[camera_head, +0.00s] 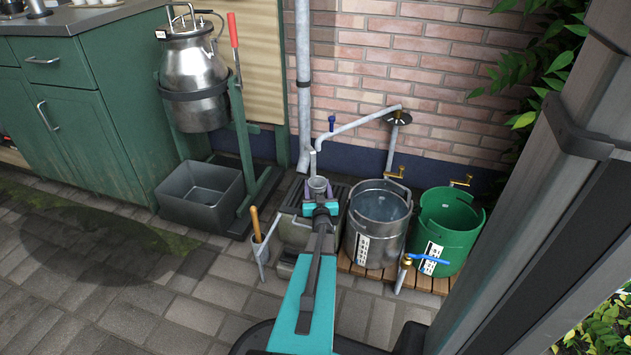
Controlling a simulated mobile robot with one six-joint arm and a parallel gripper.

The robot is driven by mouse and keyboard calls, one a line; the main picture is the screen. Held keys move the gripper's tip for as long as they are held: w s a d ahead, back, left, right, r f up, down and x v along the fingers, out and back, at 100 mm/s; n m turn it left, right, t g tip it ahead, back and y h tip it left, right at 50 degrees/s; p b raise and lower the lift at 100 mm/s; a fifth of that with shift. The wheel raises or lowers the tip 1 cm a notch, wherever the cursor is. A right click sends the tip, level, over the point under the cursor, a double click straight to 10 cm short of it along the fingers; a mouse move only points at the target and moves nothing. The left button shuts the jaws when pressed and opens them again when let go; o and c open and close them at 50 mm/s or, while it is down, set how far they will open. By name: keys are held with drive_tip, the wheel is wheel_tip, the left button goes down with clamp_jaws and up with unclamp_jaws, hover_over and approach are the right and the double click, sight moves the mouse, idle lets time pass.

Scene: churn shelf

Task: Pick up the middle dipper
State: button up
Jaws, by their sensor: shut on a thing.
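My gripper (320,211), at the end of my teal arm, is at the sink stand below the wall spout. It is shut on a small grey metal cup (317,183) that looks like a dipper. The cup's open mouth shows just beyond the jaws, and its lower part is hidden behind them. I cannot tell whether the cup touches the stand. No other dippers can be made out clearly, so I cannot tell which one is the middle.
A steel bucket (362,233) with water and a green bucket (433,246) stand at right on a wooden slat base (374,273). A wooden-handled tool (256,226) stands at left. A grey tub (186,208) sits under a metal churn (189,55). Paving at front left is clear.

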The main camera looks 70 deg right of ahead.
drive_tip(key=shift+r, duration=0.1)
wheel_tip(320, 180, up, 10)
drive_tip(key=p, duration=0.4)
idle(1.0)
